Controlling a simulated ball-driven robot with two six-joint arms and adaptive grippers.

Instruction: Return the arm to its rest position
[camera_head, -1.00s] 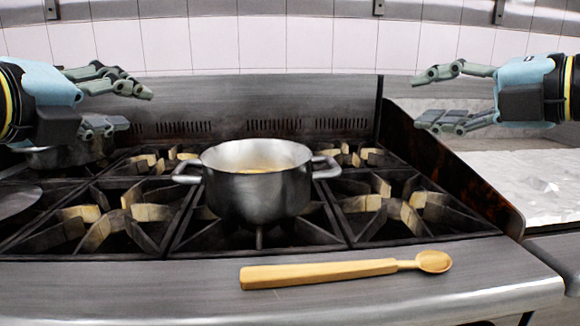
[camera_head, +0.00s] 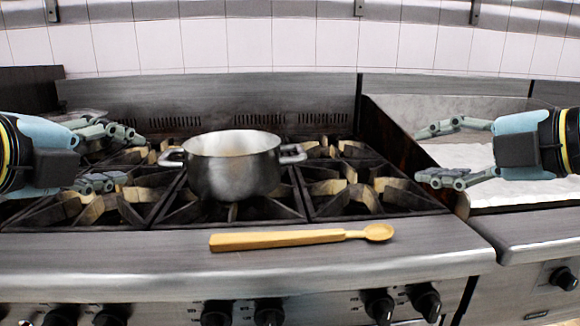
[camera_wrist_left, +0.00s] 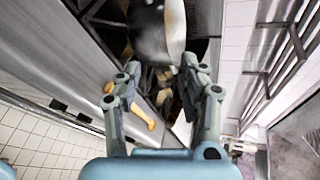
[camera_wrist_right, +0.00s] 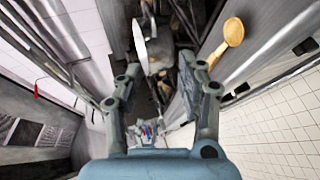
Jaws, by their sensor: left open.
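My left gripper (camera_head: 125,158) is open and empty over the left burners in the head view, left of the pot and apart from it. Its spread fingers also show in the left wrist view (camera_wrist_left: 158,90). My right gripper (camera_head: 430,155) is open and empty at the right, in front of the white-topped section. Its parted fingers show in the right wrist view (camera_wrist_right: 160,85). A steel pot (camera_head: 232,175) with two handles stands upright on the middle burner; its contents are hard to make out. A wooden spoon (camera_head: 290,238) lies on the stove's front ledge, touched by neither gripper.
The stove (camera_head: 100,255) has several black burner grates and a row of knobs along its front. A dark raised panel (camera_head: 385,135) divides it from the white-topped section (camera_head: 470,158). A tiled wall (camera_head: 300,45) stands behind. The front ledge is otherwise clear.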

